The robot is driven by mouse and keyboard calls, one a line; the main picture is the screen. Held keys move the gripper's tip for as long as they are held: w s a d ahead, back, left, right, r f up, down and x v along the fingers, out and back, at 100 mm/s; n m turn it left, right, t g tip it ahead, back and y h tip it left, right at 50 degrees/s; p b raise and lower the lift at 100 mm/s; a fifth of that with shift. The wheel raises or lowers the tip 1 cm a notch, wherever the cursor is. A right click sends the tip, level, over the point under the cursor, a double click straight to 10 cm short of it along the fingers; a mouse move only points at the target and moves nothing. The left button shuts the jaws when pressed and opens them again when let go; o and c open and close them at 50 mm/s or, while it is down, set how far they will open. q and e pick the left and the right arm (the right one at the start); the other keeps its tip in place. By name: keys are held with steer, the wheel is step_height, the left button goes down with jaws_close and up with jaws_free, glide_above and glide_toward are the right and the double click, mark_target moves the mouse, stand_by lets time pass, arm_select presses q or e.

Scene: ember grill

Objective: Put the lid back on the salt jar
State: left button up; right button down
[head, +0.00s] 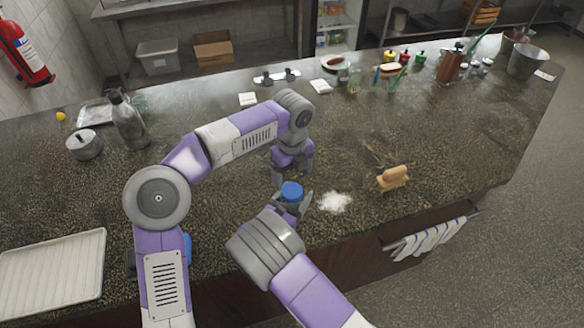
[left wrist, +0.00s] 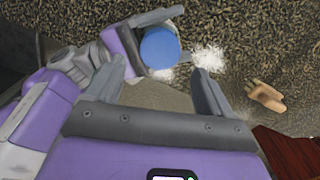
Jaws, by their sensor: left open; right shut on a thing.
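The blue lid (head: 291,190) appears as a round disc on top of the salt jar, near the counter's front edge. It also shows in the left wrist view (left wrist: 160,47), looking level and seated. The jar's body is mostly hidden by the lid and fingers. My right gripper (head: 292,204) is shut around the jar from the front, its fingers on either side. My left gripper (head: 290,178) points down just above and behind the lid. Its fingers are open and empty, and the lid lies beyond the gap between them in the left wrist view.
Spilled white salt (head: 334,202) lies right of the jar, with a wooden brush (head: 393,178) farther right. A striped towel (head: 430,240) hangs at the front. A ribbed white tray (head: 50,272), metal pot (head: 84,145) and dark bottle (head: 127,122) stand left.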

mark_target(292, 190)
arm_select(q)
steer(key=n, duration=0.5)
steer(key=shift+r+n, duration=0.25)
steer(key=shift+n, duration=0.15)
steer(key=n, duration=0.5)
steer(key=shift+r+n, duration=0.2)
steer(key=shift+n, duration=0.1)
steer(key=n, duration=0.5)
steer(key=shift+r+n, duration=0.25)
steer(key=shift+n, duration=0.05)
steer(key=n, duration=0.6)
steer(key=shift+r+n, duration=0.3)
steer(key=shift+f, duration=0.1)
steer(key=shift+f, duration=3.95)
steer(key=shift+c, duration=0.4)
